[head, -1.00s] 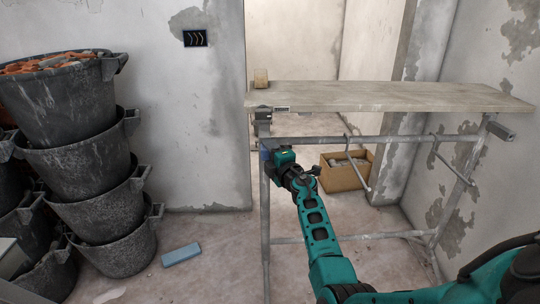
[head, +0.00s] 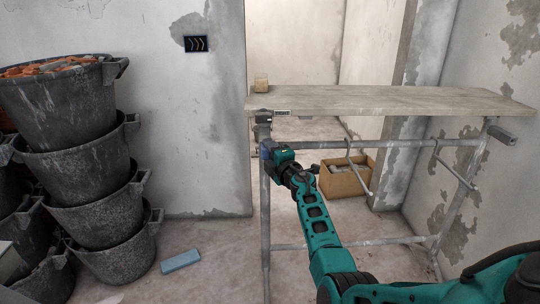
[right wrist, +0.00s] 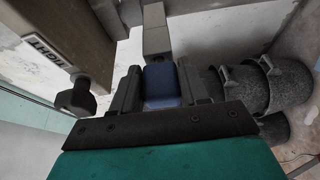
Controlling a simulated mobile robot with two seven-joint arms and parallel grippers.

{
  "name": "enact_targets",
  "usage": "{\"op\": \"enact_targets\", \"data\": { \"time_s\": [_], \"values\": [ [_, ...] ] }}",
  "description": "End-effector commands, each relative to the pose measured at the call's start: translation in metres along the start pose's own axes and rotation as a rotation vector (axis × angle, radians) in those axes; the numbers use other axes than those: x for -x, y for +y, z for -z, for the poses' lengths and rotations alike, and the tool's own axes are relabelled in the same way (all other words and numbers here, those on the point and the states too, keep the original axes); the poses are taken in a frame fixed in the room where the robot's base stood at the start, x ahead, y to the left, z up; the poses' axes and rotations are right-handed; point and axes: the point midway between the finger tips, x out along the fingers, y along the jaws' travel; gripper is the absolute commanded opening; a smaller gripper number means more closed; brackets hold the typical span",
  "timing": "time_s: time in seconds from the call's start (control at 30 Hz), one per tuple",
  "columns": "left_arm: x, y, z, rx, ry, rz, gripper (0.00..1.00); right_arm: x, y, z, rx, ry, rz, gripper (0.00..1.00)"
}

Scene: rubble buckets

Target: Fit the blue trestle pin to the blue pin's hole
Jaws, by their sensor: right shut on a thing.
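My right gripper (head: 268,148) is at the upper left upright of the grey metal trestle (head: 265,210), just below the plank. In the right wrist view its two dark fingers (right wrist: 160,92) are shut on the blue trestle pin (right wrist: 162,84), which sits between them. The pin's far end points toward a grey metal part (right wrist: 156,30) of the trestle; I cannot tell whether they touch. The pin's hole cannot be made out in either view. My left gripper is not in view.
A dark knob (right wrist: 75,97) stands near the fingers. Stacked rubble buckets (head: 75,165) stand left, a cardboard box (head: 345,182) behind the trestle. A blue block (head: 181,261) lies on the floor.

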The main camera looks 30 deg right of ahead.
Motion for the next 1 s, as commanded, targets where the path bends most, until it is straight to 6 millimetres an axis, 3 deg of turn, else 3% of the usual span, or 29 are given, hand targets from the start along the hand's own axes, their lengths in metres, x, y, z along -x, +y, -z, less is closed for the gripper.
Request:
{"op": "enact_targets", "data": {
  "time_s": [0.27, 0.3, 0.6, 1.0],
  "values": [
    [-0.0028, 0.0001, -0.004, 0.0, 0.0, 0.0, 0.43, -0.0065, 0.0004, -0.0036, 0.0, -0.002, -0.001, 0.12],
    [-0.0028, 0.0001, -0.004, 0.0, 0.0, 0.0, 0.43, -0.0068, 0.0006, -0.0036, 0.0, -0.001, -0.001, 0.45],
    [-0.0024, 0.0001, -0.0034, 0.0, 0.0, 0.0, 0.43, -0.0063, 0.0003, -0.0032, -0.001, -0.001, 0.0, 0.74],
    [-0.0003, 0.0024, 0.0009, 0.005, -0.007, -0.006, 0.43, -0.0038, 0.0006, -0.0031, 0.0, -0.001, 0.002, 0.74]
  ]
}}
